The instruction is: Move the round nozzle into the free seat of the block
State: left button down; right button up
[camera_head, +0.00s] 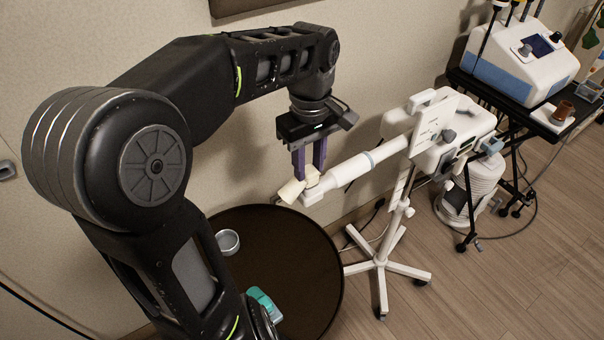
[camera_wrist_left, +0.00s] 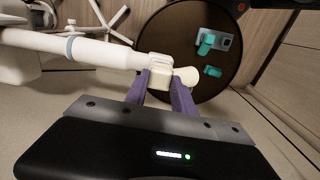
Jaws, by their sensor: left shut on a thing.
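My left gripper (camera_head: 309,172) is at the tip of a white machine arm (camera_head: 352,170), its two purple fingers shut on a cream, squarish fitting (camera_wrist_left: 160,64). Whether nozzle and fitting are one piece I cannot tell. A grey block (camera_wrist_left: 226,41) with a teal piece (camera_wrist_left: 206,42) on it lies on the round table; its free seat is not clear. My right gripper is not in view.
The dark round table (camera_head: 300,240) stands below the gripper. A wheeled stand (camera_head: 381,262) carries the white machine at right. A wall is close behind.

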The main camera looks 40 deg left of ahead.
pick_arm(q)
jog(key=shift+w+d+r+p, duration=0.15)
jog(key=shift+w+r+p, duration=0.1)
jog(key=shift+r+p, duration=0.05)
dwell(0.5)
jog(key=shift+r, duration=0.3)
jog(key=shift+s+r+p, duration=0.1)
jog(key=shift+r+p, duration=2.1)
jog(key=shift+r, duration=0.35)
jog(key=shift+a, duration=0.2)
